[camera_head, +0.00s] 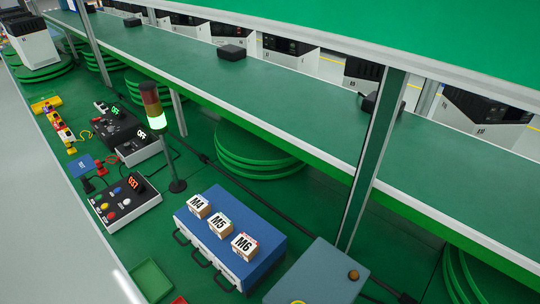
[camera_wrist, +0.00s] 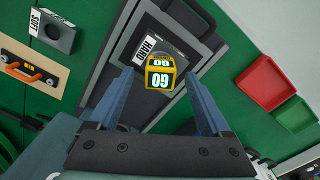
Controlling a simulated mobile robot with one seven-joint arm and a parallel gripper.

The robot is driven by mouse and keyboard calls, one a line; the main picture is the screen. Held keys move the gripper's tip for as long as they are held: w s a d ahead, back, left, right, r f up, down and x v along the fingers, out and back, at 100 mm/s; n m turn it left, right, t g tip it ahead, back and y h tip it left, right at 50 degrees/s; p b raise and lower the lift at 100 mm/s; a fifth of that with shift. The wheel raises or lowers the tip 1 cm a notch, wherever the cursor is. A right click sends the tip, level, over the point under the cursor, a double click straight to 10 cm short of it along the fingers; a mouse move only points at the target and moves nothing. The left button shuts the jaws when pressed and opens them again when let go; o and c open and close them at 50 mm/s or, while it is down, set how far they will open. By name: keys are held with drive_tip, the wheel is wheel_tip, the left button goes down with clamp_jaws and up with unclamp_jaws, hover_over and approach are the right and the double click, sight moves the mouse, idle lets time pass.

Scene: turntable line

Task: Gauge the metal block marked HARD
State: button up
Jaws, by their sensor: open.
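In the wrist view, the grey metal block marked HARD (camera_wrist: 170,42) lies on a dark grey fixture (camera_wrist: 102,62), its white label at its left end. A yellow piece with green faces marked GO (camera_wrist: 160,72) is at the near side of the block and hides part of it. I cannot tell whether it rests on the block or sits in a hole. My gripper (camera_wrist: 159,82) is open, its two blue fingers on either side of the GO piece with a gap on each side. The HARD block and my gripper are not seen in the head view.
A grey block marked SOFT (camera_wrist: 62,31) and an orange handle (camera_wrist: 28,68) lie at the left. A red tray (camera_wrist: 265,83) and green tray (camera_wrist: 294,115) lie right. In the head view, boxes including M5 (camera_head: 220,225) stand on a blue drawer unit (camera_head: 262,247), below a green conveyor (camera_head: 290,80).

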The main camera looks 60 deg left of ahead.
wheel_tip(320, 180, up, 11)
idle(0.3)
idle(0.9)
